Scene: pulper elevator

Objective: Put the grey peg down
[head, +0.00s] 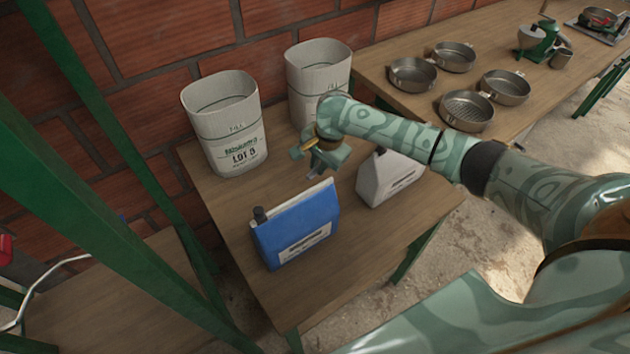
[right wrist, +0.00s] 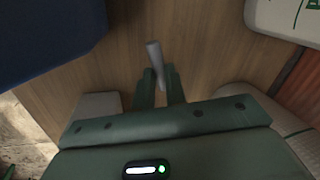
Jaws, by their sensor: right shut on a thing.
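My right gripper (head: 322,168) is low over the wooden table (head: 215,215), between the blue container and the bins behind it. In the right wrist view its two green fingers (right wrist: 160,84) are shut on the grey peg (right wrist: 153,56), a slim rod reaching past the fingertips over bare wood. I cannot tell whether the peg touches the table. I cannot make out the peg in the head view. My left gripper is not in view.
A blue container (head: 303,225) stands in front of the gripper, and a pale jug (head: 392,178) stands to its right. Two pale bins (head: 228,120) (head: 318,62) stand behind. Several metal pans (head: 466,111) sit on another table (head: 400,45). Green posts (head: 110,235) rise at left.

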